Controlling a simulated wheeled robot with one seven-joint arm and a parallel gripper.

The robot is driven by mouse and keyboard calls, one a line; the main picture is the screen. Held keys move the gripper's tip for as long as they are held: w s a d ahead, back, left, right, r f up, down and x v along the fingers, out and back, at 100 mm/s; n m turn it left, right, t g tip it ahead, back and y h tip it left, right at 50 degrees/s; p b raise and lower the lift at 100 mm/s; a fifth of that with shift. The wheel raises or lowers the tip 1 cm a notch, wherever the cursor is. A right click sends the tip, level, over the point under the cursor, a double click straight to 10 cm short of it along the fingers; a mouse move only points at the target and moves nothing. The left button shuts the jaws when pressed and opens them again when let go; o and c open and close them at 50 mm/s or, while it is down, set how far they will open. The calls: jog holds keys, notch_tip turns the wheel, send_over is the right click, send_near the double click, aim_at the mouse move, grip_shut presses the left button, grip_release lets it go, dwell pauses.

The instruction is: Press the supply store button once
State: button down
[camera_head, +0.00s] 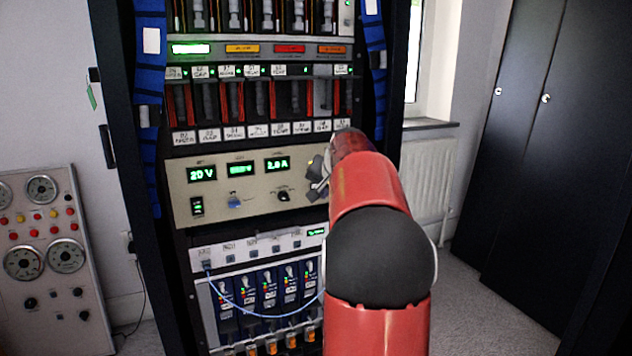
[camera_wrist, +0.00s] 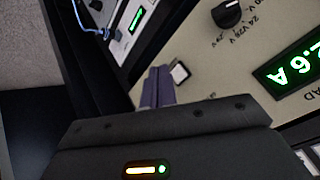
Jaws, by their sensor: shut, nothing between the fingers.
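The beige supply panel (camera_head: 255,212) sits in the middle of the rack, with green displays, knobs and a rocker switch. My gripper (camera_head: 315,184) is at the panel's right end, partly hidden by my red arm. In the wrist view, my gripper's fingers (camera_wrist: 157,72) are shut together and empty, with their tips close to the panel face. A small pale square button (camera_wrist: 180,73) with a dark edge shows just beside the tips. Its label cannot be read, and I cannot tell whether the fingers touch it. The current display (camera_wrist: 292,64) shows upside down to the right.
A black knob (camera_wrist: 228,13) is on the panel near the tips. Below the panel is a white module strip (camera_head: 255,248) with a looping blue cable (camera_head: 262,315). A gauge panel (camera_head: 45,215) stands left, dark cabinets (camera_head: 530,130) right. Floor between rack and cabinets is clear.

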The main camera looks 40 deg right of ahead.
jog(key=shift+w+d, duration=0.1)
jog(key=shift+w, duration=0.4)
jog(key=shift+w, duration=0.1)
dwell(1.6)
jog(key=shift+w+d+p, duration=0.1)
jog(key=shift+w+p, duration=0.2)
jog(key=shift+p, duration=0.2)
jog(key=shift+w, duration=0.35)
dwell(0.4)
dwell(0.4)
jog(key=shift+s+b, duration=0.5)
jog(key=shift+s, duration=0.3)
